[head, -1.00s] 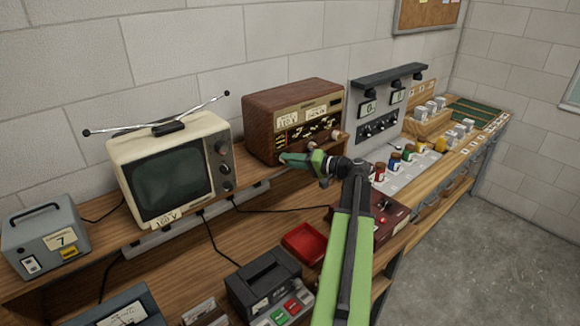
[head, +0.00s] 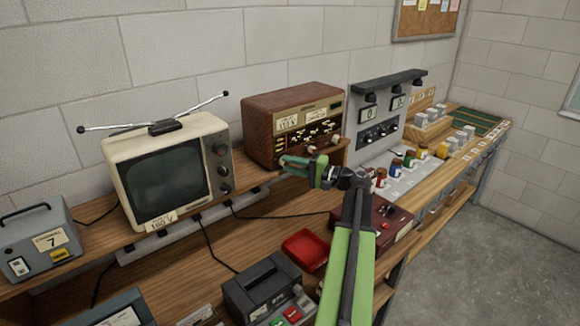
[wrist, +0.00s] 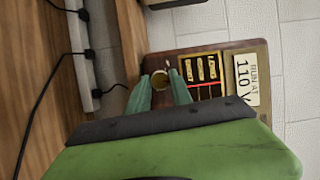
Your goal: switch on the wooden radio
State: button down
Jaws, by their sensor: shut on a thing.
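The wooden radio (head: 292,125) stands on the shelf against the wall, with a brown case, a dark dial and a paper voltage label. In the wrist view its front (wrist: 205,68) appears turned sideways, with a "RUN AT 110 V" label (wrist: 248,78). My gripper (head: 284,161) is at the lower left of the radio's front. In the wrist view my gripper (wrist: 161,84) has its two fingers on either side of a small round knob (wrist: 160,77), shut on it. The knob's markings cannot be read.
A cream television (head: 165,175) with antennas stands left of the radio. A meter panel (head: 382,120) stands on the right. Below are a red tray (head: 305,249), a dark red box (head: 385,222) and a grey device with coloured buttons (head: 265,290). Black cables hang from the shelf's socket strip.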

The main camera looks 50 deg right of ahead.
jog(key=c, duration=1.1)
grip_release()
jog(key=shift+c, duration=0.2)
jog(key=v, duration=1.7)
jog(key=shift+s, duration=0.3)
jog(key=shift+r, duration=0.1)
